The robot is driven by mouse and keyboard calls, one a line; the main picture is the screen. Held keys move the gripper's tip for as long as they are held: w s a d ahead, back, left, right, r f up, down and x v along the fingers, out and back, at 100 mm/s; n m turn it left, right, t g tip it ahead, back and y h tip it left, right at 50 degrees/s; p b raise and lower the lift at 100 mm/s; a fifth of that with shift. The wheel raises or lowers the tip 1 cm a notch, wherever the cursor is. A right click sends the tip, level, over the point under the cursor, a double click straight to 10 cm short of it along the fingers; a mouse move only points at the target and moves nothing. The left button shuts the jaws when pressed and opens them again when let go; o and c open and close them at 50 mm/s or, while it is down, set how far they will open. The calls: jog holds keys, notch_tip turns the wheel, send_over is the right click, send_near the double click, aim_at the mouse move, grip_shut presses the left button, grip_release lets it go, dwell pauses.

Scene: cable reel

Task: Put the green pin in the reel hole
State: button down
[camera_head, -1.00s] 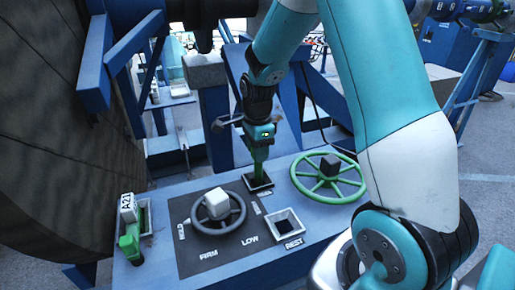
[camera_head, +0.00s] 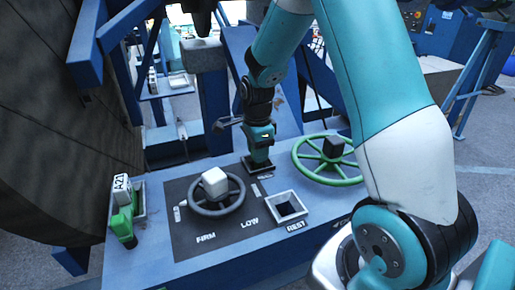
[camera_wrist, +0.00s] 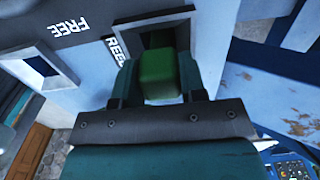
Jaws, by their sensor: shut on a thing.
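The green pin (camera_wrist: 158,74) is between the two fingers of my gripper (camera_wrist: 158,88) in the wrist view. It stands at a dark square socket (camera_wrist: 163,38), beside lettering that looks like "REEL". The pin's lower end is hidden, so I cannot tell how deep it sits. In the head view my gripper (camera_head: 260,166) is down close over a square-rimmed socket (camera_head: 246,163) on the blue bench. The pin is hidden there by the gripper.
An empty square socket (camera_head: 289,208) marked "REST" lies in front. A dark handwheel (camera_head: 238,206) with a pale block is to its left; a green handwheel (camera_head: 355,177) is to the right. A green piece (camera_head: 122,222) tagged A21 stands at the bench's left end. The large reel (camera_head: 50,130) fills the left.

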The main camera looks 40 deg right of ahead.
jog(key=shift+a, duration=0.15)
dwell(0.5)
jog(key=c, duration=0.6)
grip_release()
jog(key=shift+f, duration=0.1)
notch_tip(320, 180, up, 18)
jog(key=b, duration=0.2)
jog(key=shift+f+b, duration=0.25)
jog(key=shift+b, duration=0.1)
jog(key=shift+a, duration=0.1)
